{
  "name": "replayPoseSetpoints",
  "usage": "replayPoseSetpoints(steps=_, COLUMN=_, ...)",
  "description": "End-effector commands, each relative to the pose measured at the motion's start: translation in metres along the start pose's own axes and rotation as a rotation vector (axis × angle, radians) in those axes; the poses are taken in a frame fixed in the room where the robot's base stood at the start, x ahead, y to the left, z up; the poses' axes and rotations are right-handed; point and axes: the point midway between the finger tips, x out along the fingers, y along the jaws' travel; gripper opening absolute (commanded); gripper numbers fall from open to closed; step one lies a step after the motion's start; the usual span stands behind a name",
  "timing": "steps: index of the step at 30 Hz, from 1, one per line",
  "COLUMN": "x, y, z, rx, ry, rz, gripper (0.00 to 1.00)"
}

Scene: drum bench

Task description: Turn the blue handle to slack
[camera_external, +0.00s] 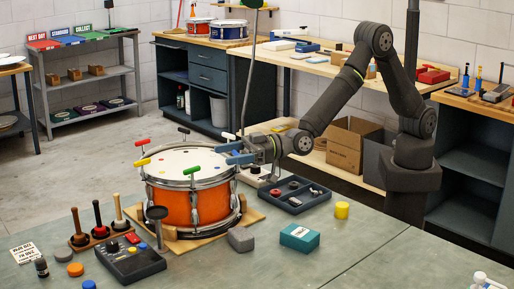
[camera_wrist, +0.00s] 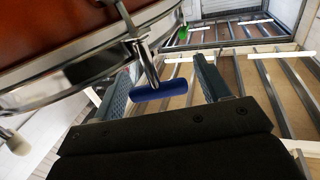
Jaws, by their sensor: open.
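An orange drum (camera_external: 180,205) with a white head and chrome rim stands upright on a wooden board on the bench. Coloured T-handles stand around its rim; a green one (camera_external: 192,171) faces the front. In the wrist view the blue handle (camera_wrist: 158,91) lies crosswise between the two fingers of my gripper (camera_wrist: 165,65), on a rod beside the drum's rim. The fingers stand apart, with no clear grip on it. In the external view my gripper (camera_external: 238,153) is at the drum's right edge, and I cannot pick the blue handle out from the bluish fingers there.
The green handle also shows further off in the wrist view (camera_wrist: 183,33). A dark tray (camera_external: 293,196) with small parts lies right of the drum. A grey block (camera_external: 241,239), a teal box (camera_external: 299,237) and a black control box (camera_external: 130,259) lie in front.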

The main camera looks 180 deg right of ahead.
Motion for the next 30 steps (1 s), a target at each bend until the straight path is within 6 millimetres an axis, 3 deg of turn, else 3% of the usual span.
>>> replayPoseSetpoints(steps=2, x=-0.0001, y=0.0000, z=0.0000, rx=0.000, ry=0.000, rz=0.000, gripper=0.67)
replayPoseSetpoints(steps=6, x=-0.0003, y=0.0000, z=0.0001, rx=0.000, ry=0.000, rz=0.000, gripper=0.40)
replayPoseSetpoints(steps=9, x=-0.0003, y=0.0000, z=0.0001, rx=0.000, ry=0.000, rz=0.000, gripper=0.24)
replayPoseSetpoints(steps=30, x=0.0000, y=-0.0029, z=-0.0016, rx=-0.001, ry=0.006, rz=-0.221, gripper=0.24)
